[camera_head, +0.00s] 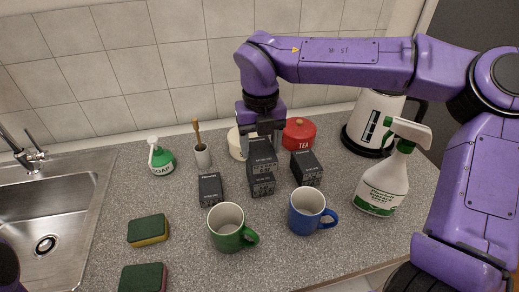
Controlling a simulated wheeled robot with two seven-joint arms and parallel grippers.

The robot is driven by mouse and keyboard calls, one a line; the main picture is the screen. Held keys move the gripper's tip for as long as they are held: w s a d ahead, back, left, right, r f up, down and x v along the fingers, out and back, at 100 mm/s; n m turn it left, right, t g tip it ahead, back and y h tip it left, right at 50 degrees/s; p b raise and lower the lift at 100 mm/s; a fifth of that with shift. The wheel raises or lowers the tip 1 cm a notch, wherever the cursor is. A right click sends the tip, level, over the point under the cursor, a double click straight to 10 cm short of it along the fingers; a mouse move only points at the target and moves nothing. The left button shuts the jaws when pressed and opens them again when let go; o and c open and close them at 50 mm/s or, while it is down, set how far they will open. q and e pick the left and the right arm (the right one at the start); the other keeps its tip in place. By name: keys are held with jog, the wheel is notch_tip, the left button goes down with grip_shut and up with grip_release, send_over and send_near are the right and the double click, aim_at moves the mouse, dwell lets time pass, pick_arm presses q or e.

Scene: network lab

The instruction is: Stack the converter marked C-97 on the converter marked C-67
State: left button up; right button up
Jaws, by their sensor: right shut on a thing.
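Several dark grey box-shaped converters are on the grey counter; their printed marks are too small to read, so I cannot tell which is C-97 or C-67. My right gripper (264,136) comes down from above and is shut on the upper converter (262,158) of a pair in the middle. That one is right over a lower converter (262,186), appearing to rest on it; I cannot tell for sure whether they touch. Another converter (210,189) lies to the left and one more (306,169) to the right. My left gripper is out of view.
A green mug (226,232) and a blue mug (307,212) stand in front of the converters. A red tea tin (299,133) and a cream canister (236,146) are behind. A spray bottle (384,180) is right; soap (161,158), sponges (148,230) and sink (50,215) are left.

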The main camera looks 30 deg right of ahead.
aim_at(260, 156)
jog(key=f, duration=0.2)
jog(key=w+d+f, duration=0.1)
jog(key=w+f+p, duration=0.1)
jog(key=f, duration=0.1)
jog(key=shift+w+d+f, duration=0.15)
jog(key=shift+f, duration=0.2)
jog(key=shift+w+f, duration=0.1)
jog(key=shift+f, duration=0.2)
jog(key=shift+f, duration=0.2)
jog(key=o, duration=1.2)
jog(key=shift+o, duration=0.2)
notch_tip(260, 156, up, 12)
jog(key=shift+r+b, duration=0.25)
jog(key=shift+b, duration=0.3)
